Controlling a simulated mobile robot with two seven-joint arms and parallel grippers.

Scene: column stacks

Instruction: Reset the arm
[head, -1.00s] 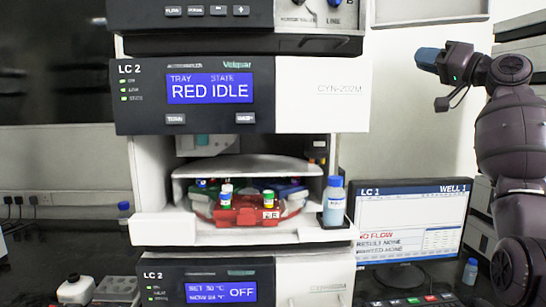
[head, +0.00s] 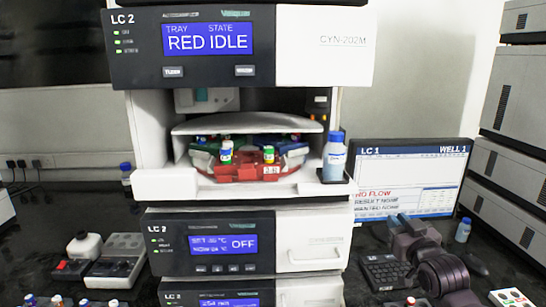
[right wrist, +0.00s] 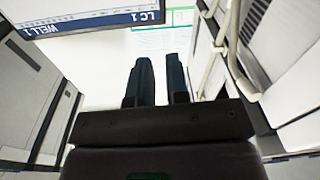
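My right arm shows in the head view at the lower right, folded low in front of the monitor, with the dark hand at the monitor's lower edge. In the right wrist view my right gripper (right wrist: 158,75) has its two dark blue fingers parallel with a gap between them. Nothing is held between them. The fingertips are hard to make out in the head view. My left gripper and arm are not in view.
An LC 2 stack stands in the middle, its open bay holding a red tray (head: 237,172) with vials. A blue-capped bottle (head: 334,157) stands beside it.

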